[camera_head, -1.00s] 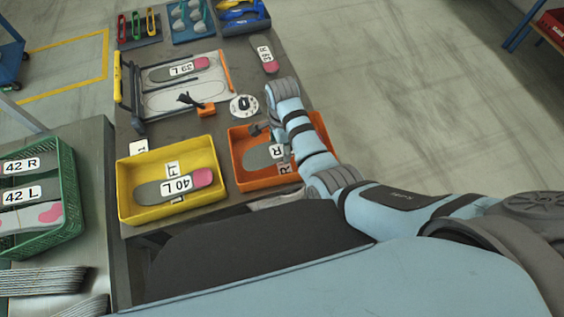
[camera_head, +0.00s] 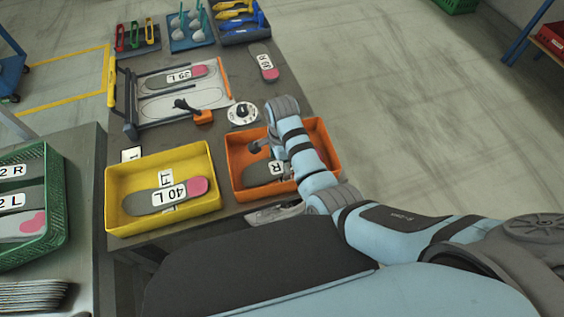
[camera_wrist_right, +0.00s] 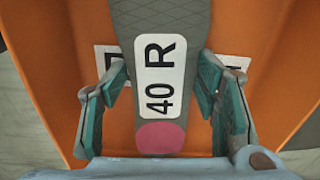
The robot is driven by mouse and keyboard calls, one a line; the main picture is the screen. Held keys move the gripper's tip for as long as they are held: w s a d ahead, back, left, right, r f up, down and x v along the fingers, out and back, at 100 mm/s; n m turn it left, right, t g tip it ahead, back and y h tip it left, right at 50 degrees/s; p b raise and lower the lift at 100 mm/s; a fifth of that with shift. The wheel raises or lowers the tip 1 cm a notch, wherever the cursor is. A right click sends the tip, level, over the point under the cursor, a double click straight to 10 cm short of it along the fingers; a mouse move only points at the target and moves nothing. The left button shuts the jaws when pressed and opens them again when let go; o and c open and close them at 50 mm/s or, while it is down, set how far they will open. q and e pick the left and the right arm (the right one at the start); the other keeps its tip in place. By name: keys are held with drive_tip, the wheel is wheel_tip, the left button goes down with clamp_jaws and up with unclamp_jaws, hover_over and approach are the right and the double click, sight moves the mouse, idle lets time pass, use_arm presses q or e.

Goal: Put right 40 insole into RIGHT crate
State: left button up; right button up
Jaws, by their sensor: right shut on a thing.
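The right 40 insole (camera_wrist_right: 158,22) is grey with a pink heel and a white "40 R" label. It is inside the orange crate (camera_head: 236,156), low over its floor; I cannot tell whether it touches the floor. In the head view the insole (camera_head: 258,176) is partly hidden by my right arm. My right gripper (camera_wrist_right: 160,108) is shut on the insole, one teal-padded finger on each side near the heel. The crate's own label (camera_wrist_right: 226,62) shows partly behind the insole, its text mostly covered. My left gripper is in neither view.
A yellow crate (camera_head: 112,192) with a "40 L" insole (camera_head: 170,196) stands left of the orange one. A frame (camera_head: 132,108) with a "39 L" insole, a white dial (camera_head: 241,114) and another insole (camera_head: 264,62) lie behind. A green crate (camera_head: 58,205) stands at left.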

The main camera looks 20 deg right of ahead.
drive_tip(key=o, duration=1.1)
drive_tip(key=shift+s+f, duration=0.3)
drive_tip(key=shift+f, duration=0.15)
drive_tip(key=shift+w+f, duration=0.1)
drive_tip(key=shift+w, duration=0.2)
drive_tip(key=shift+r, duration=0.2)
wheel_tip(320, 180, up, 13)
drive_tip(key=p, duration=0.3)
